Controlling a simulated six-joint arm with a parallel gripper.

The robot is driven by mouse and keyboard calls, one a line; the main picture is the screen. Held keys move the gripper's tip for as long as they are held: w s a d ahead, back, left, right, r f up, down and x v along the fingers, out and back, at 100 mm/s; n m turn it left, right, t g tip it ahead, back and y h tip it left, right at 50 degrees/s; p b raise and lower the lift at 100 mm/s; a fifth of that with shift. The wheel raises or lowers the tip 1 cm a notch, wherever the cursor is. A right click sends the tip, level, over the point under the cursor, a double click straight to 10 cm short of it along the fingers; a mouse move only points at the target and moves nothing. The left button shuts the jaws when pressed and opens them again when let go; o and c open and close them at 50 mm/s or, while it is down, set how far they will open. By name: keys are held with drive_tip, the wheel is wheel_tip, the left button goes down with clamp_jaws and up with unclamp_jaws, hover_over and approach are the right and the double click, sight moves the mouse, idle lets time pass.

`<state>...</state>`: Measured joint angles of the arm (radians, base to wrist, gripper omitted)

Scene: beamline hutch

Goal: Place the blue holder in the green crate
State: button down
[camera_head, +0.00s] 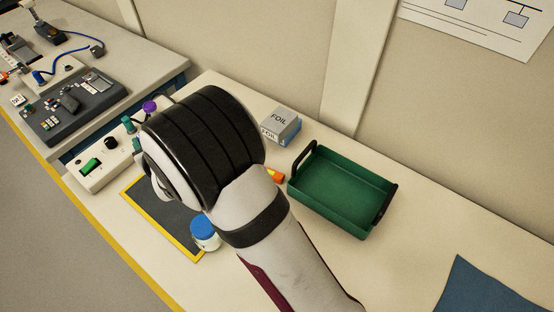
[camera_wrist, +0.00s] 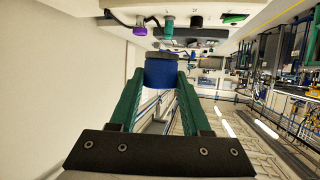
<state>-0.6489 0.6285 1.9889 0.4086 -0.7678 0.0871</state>
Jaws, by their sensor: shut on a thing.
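The blue holder (camera_wrist: 160,71), a short blue cylinder with a greyish end, sits between the green fingertips of my gripper (camera_wrist: 161,80) in the wrist view. The gripper is shut on it. The green crate (camera_head: 345,224) stands on the bench right of my arm in the head view. It is open-topped, has dark handles at two ends, and looks empty. The crate is not clearly seen in the wrist view.
A grey foil box (camera_head: 281,124) stands behind the crate's left end. A blue-lidded white jar (camera_head: 204,233) and a yellow-edged dark mat (camera_head: 160,221) lie near my arm. An orange item (camera_head: 275,176) is partly hidden. A blue cloth (camera_head: 490,290) lies right, with bare bench between.

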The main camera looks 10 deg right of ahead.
drive_tip(key=w+d+m+t+h, duration=0.25)
drive_tip(key=d+m+h, duration=0.2)
drive_tip(key=d, duration=0.85)
drive_tip(key=m+g+h, duration=0.8)
drive_tip(key=m+h, duration=0.5)
drive_tip(key=h, duration=0.1)
hover_over(350, 194)
drive_tip(key=shift+t+y, duration=0.25)
wheel_tip(350, 194, down, 16)
drive_tip(key=shift+r, duration=0.15)
drive_tip(key=shift+c, duration=1.8)
unclamp_jaws()
